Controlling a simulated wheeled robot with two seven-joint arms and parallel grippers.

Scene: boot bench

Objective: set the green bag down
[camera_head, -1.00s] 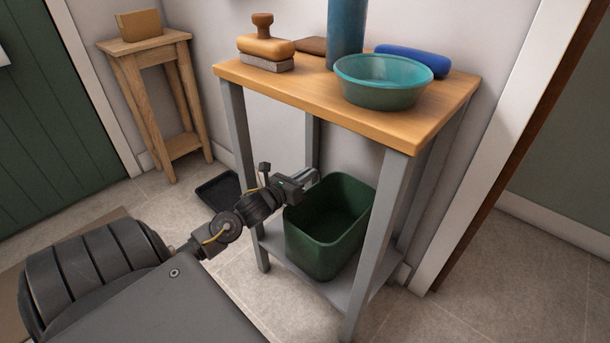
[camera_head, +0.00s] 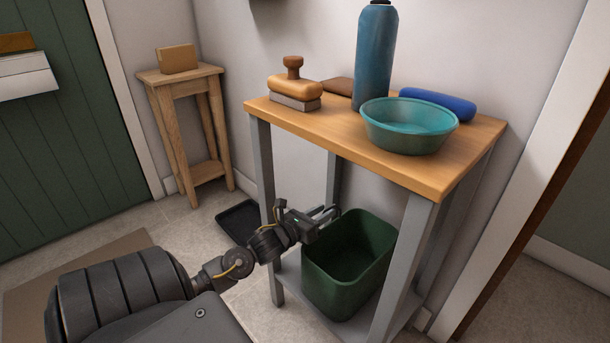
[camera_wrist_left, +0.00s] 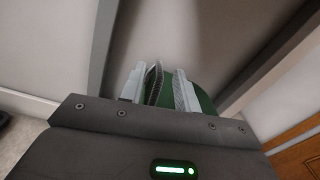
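The green bag (camera_head: 348,268) looks like a stiff, open-topped green bin. It stands upright on the grey lower shelf (camera_head: 293,268) of the bench and looks empty inside. My left gripper (camera_head: 331,216) is at the bag's back-left rim, with its two fingers apart. In the left wrist view the fingers (camera_wrist_left: 165,88) show a gap between them, with the green bag (camera_wrist_left: 203,100) partly hidden behind them. I cannot tell whether a finger touches the rim. My right gripper is in neither view.
The bench top (camera_head: 280,118) carries a teal bowl (camera_head: 408,128), a blue bottle (camera_head: 375,60), a blue roll (camera_head: 440,104) and a wooden-handled brush (camera_head: 294,86). Bench legs stand close around the bag. A black tray (camera_head: 238,222) lies on the floor, near a wooden stool (camera_head: 180,78).

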